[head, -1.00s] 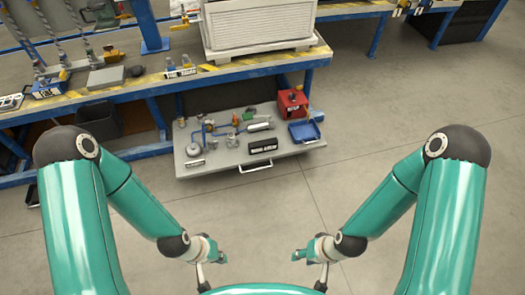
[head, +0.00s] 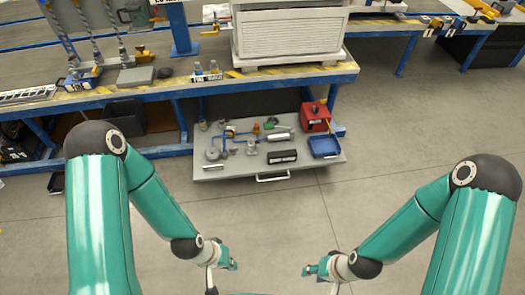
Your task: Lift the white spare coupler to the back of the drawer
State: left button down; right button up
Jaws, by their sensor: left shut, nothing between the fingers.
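The open drawer (head: 235,174) is pulled out low under the workbench. A small pale piece (head: 251,148) stands near its middle and may be the white spare coupler; it is too small to be sure. A grey cylinder (head: 280,136) lies behind it to the right. My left gripper (head: 234,265) is shut and empty, in front of the drawer and well short of it. My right gripper (head: 306,270) is at about the same distance, further right. It looks empty, but its jaws are too small to read. Neither gripper touches anything.
The drawer also holds a round grey part (head: 213,154), blue piping (head: 238,139), a black box (head: 282,157), a blue tray (head: 325,147) and a red box (head: 315,117). The workbench edge (head: 225,83) overhangs its back. The floor (head: 400,160) at the right is clear.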

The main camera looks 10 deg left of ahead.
aim_at(251, 142)
jog(key=k, duration=1.3)
jog(key=u, duration=0.5)
jog(key=i, duration=1.15)
jog(key=u, duration=0.4)
jog(key=i, duration=1.35)
jog(key=z, duration=0.8)
jog(key=i, duration=0.65)
jog(key=z, duration=0.45)
jog(key=k, duration=0.9)
